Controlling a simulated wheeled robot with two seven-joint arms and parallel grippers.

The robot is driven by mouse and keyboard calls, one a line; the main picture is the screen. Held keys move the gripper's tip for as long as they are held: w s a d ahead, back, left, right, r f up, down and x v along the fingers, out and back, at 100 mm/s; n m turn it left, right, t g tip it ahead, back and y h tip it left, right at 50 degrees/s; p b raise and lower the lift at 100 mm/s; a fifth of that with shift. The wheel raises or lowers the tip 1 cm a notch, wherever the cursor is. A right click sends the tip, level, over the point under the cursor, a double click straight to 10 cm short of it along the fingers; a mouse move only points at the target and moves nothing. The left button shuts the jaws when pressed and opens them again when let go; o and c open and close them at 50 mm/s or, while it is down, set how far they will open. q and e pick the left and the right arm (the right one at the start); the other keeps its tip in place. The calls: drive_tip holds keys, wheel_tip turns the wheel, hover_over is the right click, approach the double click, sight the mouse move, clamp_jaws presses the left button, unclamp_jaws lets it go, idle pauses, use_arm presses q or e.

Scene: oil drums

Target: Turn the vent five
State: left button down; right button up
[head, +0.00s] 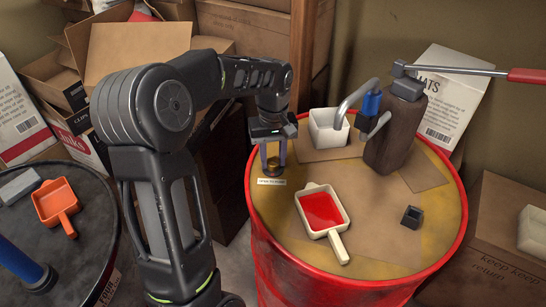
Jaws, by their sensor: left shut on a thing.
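The vent (272,170) is a small brass-coloured piece on the left part of the red drum's top. A white label (271,182) sits just in front of it. My left gripper (273,162) points down over the vent and is shut on it, with a finger on each side. The fingers and the gripper body hide much of the vent, so its turn angle cannot be read. The red drum (310,277) has a stained yellow-brown top. My right gripper is not in view.
On the red drum are a white scoop with red content (322,210), a dark square cup (411,216), a white container (327,130) and a brown pump (391,135) with a long lever (455,69). A dark drum at left holds an orange scoop (56,205). Cardboard boxes stand behind.

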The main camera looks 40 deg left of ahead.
sight(273, 161)
use_arm(q)
drive_tip(key=m, duration=1.2)
drive_tip(key=shift+p, duration=0.35)
drive_tip(key=c, duration=1)
unclamp_jaws()
wheel_tip(273, 161, up, 8)
drive_tip(key=shift+f, duration=0.1)
